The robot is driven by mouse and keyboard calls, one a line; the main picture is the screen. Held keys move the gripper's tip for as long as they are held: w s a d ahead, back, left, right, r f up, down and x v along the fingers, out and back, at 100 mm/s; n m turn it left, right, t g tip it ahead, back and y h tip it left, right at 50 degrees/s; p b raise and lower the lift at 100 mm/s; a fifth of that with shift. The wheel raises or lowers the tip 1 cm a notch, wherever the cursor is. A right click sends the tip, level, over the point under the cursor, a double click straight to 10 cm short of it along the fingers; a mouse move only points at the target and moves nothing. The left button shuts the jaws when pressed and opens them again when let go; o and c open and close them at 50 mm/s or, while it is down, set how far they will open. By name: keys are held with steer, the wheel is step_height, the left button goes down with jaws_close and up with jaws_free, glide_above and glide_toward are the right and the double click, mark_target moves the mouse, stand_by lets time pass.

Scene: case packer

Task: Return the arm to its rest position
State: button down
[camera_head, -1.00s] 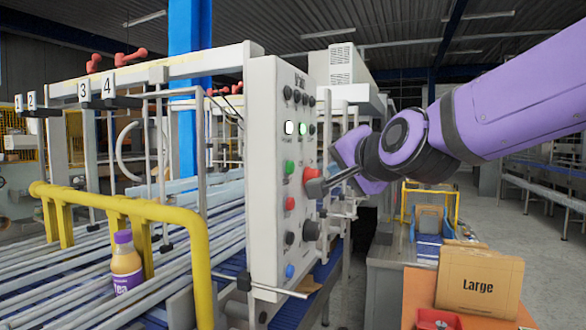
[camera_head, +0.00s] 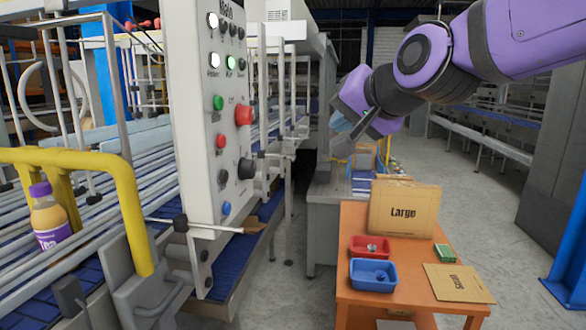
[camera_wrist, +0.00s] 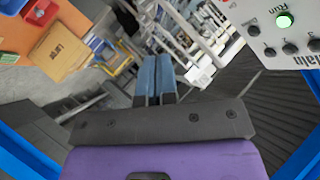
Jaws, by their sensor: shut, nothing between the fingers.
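My gripper (camera_head: 341,136) is at the end of my purple arm, right of the control panel and apart from it in the head view. Its two blue fingers (camera_wrist: 154,78) lie side by side in the wrist view, shut with nothing between them. The grey control panel (camera_head: 200,130) carries a large red button (camera_head: 243,115), a black knob (camera_head: 246,168) and several small buttons. Two white lamps and a green one are lit. The panel also shows at the upper right of the wrist view (camera_wrist: 268,22).
An orange table (camera_head: 410,294) at the lower right holds a box marked Large (camera_head: 403,211), a red bin (camera_head: 369,247), a blue bin (camera_head: 373,275) and a flat Small carton (camera_head: 459,283). A yellow rail (camera_head: 125,200) and a bottle (camera_head: 48,220) are at left. Floor is clear at right.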

steer(key=s+d+f+n+g+h, duration=0.1)
steer(key=s+d+f+g+h, duration=0.1)
steer(key=s+d+f, duration=0.4)
steer(key=s+d+f+n+g+h, duration=0.1)
steer(key=s+d+f+g+h, duration=0.2)
steer(key=s+d, duration=1.1)
steer(key=d+f+h, duration=0.1)
steer(key=d+f, duration=0.2)
steer(key=d, duration=0.2)
steer(key=shift+s+f+g+h, duration=0.15)
steer(key=shift+s+g+h, duration=0.15)
steer(key=shift+s+h, duration=0.1)
